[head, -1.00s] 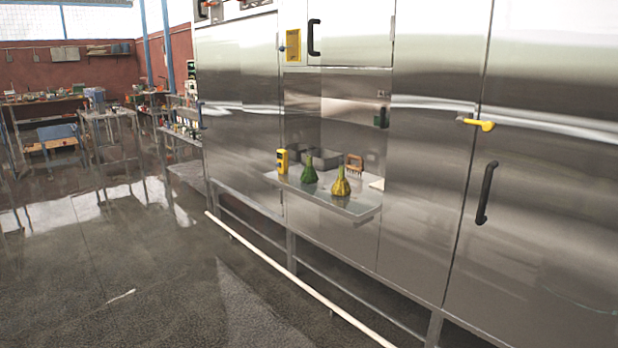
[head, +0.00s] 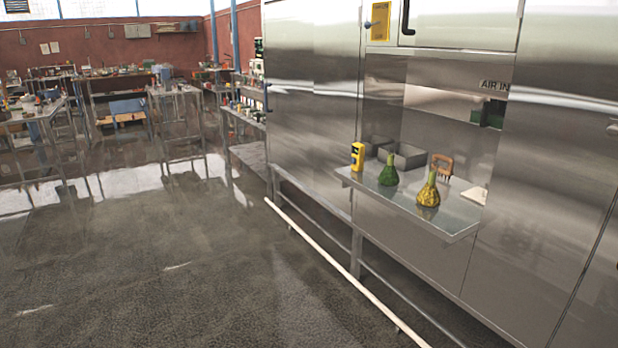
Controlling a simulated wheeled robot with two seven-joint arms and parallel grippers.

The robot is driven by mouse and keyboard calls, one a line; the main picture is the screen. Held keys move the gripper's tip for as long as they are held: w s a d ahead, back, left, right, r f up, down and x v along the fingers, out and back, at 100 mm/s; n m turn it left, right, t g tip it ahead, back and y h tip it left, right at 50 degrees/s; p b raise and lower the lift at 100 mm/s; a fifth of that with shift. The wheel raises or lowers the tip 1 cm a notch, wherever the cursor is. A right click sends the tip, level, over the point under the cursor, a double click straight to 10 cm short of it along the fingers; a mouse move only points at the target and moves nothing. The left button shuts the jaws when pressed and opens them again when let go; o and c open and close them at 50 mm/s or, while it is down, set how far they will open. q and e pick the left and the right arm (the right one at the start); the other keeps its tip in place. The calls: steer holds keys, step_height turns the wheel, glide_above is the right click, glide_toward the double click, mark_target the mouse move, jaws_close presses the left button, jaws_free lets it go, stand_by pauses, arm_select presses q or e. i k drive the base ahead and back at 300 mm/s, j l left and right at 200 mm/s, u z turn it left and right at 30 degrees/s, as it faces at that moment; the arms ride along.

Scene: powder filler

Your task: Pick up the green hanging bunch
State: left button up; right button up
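A green, bulb-shaped bunch with a narrow neck (head: 388,173) stands on a metal shelf (head: 440,222) that juts from the steel machine. It is the only green bunch I see, and it rests upright on the shelf rather than hanging. A yellow, similarly shaped bunch (head: 428,193) stands to its right, nearer to me. Neither of my grippers shows in the head view.
A yellow device (head: 357,156) stands left of the green bunch, with grey bins (head: 403,155) behind. A brown-handled brush (head: 442,166) is behind the yellow bunch. A white rail (head: 335,263) runs low before the steel machine (head: 310,100). Open floor (head: 150,270) lies left.

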mark_target(389, 176)
steer(key=i+u, duration=0.2)
steer(key=i, duration=1.3)
steer(key=i+j+z, duration=0.1)
steer(key=i+z, duration=0.35)
steer(key=i+j+z, duration=0.25)
steer(key=i+z, duration=0.2)
steer(key=i+j+z, duration=0.7)
steer(key=j+z, duration=0.2)
steer(key=i+j+z, duration=0.2)
steer(key=j+z, duration=0.2)
steer(key=j, duration=0.25)
